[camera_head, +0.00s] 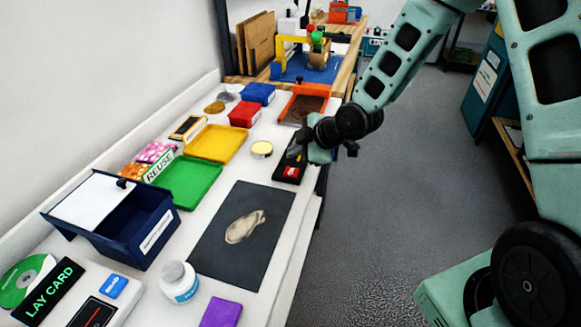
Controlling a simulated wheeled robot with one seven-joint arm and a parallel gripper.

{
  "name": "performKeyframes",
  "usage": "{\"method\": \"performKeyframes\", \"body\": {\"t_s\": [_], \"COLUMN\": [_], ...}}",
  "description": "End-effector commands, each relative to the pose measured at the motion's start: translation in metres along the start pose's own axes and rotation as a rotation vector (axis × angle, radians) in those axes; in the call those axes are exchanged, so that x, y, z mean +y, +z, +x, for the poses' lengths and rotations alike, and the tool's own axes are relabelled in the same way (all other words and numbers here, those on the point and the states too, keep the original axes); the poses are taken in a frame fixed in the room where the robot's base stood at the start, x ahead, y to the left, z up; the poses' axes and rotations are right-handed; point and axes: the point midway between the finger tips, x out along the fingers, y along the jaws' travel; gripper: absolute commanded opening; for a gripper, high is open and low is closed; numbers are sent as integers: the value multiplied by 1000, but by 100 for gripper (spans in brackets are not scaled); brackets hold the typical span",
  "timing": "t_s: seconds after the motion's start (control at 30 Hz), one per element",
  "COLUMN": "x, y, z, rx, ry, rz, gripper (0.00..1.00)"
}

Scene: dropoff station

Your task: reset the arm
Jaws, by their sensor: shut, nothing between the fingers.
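My arm reaches in from the right over the aisle floor. My gripper (300,140) is at the right edge of the white counter (180,236), close to a black tray with a red item (291,171). Its fingers are small and dark and partly hidden by the wrist; it is shut and holds nothing. I cannot tell whether it touches the black tray.
The counter holds a dark mat (262,200), a green tray (186,182), a yellow tray (215,144), a navy box (121,215) and a white bottle (179,282). An orange tray (304,104) lies behind my gripper. The grey floor (400,190) is clear.

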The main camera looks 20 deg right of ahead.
Motion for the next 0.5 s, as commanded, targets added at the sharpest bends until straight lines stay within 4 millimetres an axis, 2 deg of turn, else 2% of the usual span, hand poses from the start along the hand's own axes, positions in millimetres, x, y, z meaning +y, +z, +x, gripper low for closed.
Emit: {"method": "performKeyframes", "body": {"t_s": [0.13,0.5], "x": [9,9], "y": [-9,-9], "z": [-12,-12], "rx": [0,0], "ry": [1,0], "rz": [-1,0], "gripper": [0,0]}}
